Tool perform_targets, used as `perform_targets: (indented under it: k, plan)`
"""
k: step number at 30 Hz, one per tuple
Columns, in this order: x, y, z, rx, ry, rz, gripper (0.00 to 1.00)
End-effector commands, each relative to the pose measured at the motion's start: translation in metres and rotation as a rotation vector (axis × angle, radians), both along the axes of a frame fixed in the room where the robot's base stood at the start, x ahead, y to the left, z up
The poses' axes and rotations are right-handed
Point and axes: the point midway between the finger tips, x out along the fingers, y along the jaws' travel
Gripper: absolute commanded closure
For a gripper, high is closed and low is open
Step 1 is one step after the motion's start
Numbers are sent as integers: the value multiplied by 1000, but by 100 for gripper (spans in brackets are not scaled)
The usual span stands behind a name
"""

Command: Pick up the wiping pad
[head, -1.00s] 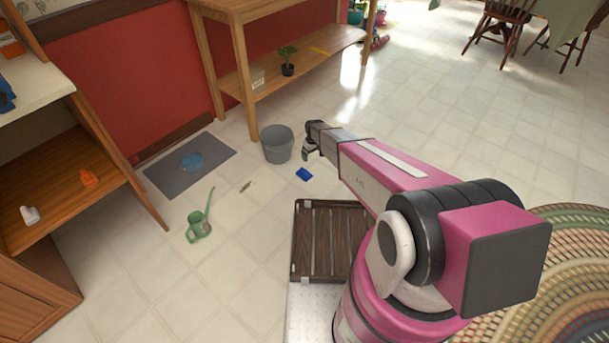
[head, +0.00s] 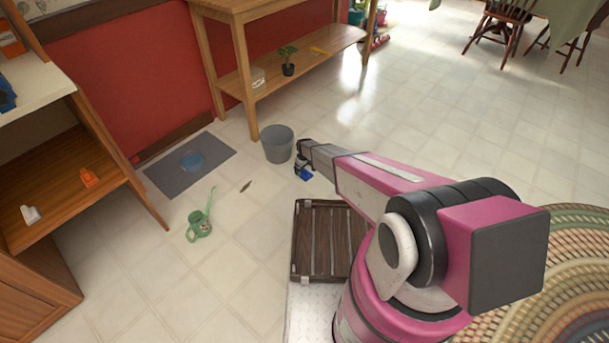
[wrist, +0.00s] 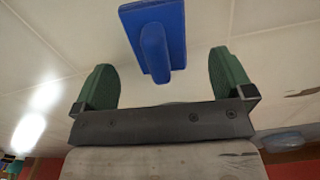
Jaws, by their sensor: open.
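The wiping pad is a small blue block with a raised grip; it lies on the tiled floor in the head view (head: 305,175), just right of the bucket. In the wrist view the pad (wrist: 155,40) sits ahead of and between my two green fingertips. My gripper (wrist: 165,85) is open and empty, with a finger on either side of the line to the pad. In the head view my gripper (head: 300,165) is low beside the pad and partly covers it. I cannot tell whether a finger touches the pad.
A grey bucket (head: 278,145) stands close to my gripper. A green watering can (head: 199,226) and a grey mat (head: 170,178) with a blue patch are to the left. A wooden shelf table (head: 300,75) stands behind.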

Motion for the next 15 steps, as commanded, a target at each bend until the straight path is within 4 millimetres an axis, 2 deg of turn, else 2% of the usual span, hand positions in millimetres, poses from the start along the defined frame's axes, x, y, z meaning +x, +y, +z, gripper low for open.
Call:
perform_targets:
  k: [7,15]
  plan:
    - [3,-2,-36,-1,1,0,1]
    - [1,-2,-41,0,0,0,1]
